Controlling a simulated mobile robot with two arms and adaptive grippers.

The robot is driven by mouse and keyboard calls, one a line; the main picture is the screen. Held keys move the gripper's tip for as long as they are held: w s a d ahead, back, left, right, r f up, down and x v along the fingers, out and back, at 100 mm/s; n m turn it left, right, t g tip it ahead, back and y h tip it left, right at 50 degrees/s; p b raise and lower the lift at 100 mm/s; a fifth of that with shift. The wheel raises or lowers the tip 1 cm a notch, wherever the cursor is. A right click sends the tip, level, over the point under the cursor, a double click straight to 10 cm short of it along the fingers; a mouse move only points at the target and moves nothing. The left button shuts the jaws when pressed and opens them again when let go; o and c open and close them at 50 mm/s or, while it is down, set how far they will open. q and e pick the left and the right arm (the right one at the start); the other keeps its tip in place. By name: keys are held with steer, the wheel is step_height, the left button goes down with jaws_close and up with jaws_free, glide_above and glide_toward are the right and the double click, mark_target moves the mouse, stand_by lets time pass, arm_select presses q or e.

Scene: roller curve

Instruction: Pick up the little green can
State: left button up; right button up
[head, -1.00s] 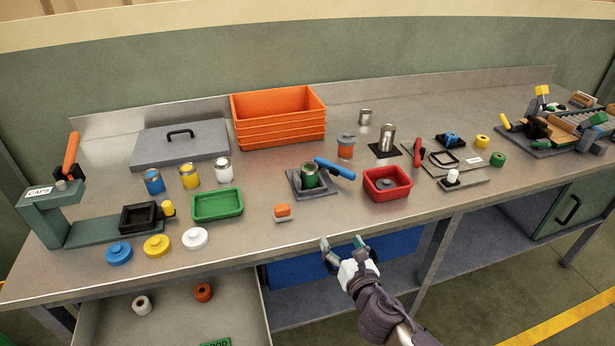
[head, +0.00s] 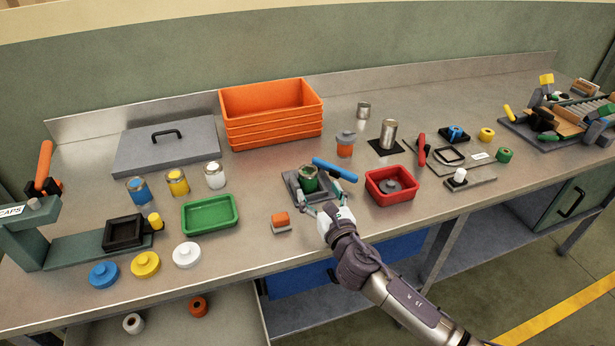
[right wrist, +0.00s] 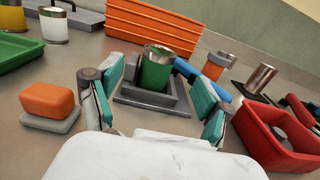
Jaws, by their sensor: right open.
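The little green can (head: 309,178) stands upright in a grey holder (head: 294,190) near the middle of the bench, with a blue handle (head: 334,169) at its right. In the right wrist view the green can (right wrist: 156,69) is straight ahead between the fingers, beyond their tips. My right gripper (head: 323,194) is open and empty in front of the holder, close to the bench. Its teal finger pads also show in the right wrist view (right wrist: 160,98), apart from the can. My left gripper is not in view.
A red bin (head: 391,196) stands close on the right of my right gripper. An orange block on a grey base (head: 281,221) is close on the left. A green tray (head: 210,226) lies further left, and stacked orange crates (head: 271,138) stand behind.

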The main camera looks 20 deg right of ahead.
mark_target(311, 178)
steer(key=shift+w, duration=1.2)
steer(key=w, duration=0.6)
steer(key=shift+w+a+f, duration=0.1)
steer(key=shift+a, duration=0.1)
steer(key=shift+c, duration=1.2)
steer(key=c, duration=1.1)
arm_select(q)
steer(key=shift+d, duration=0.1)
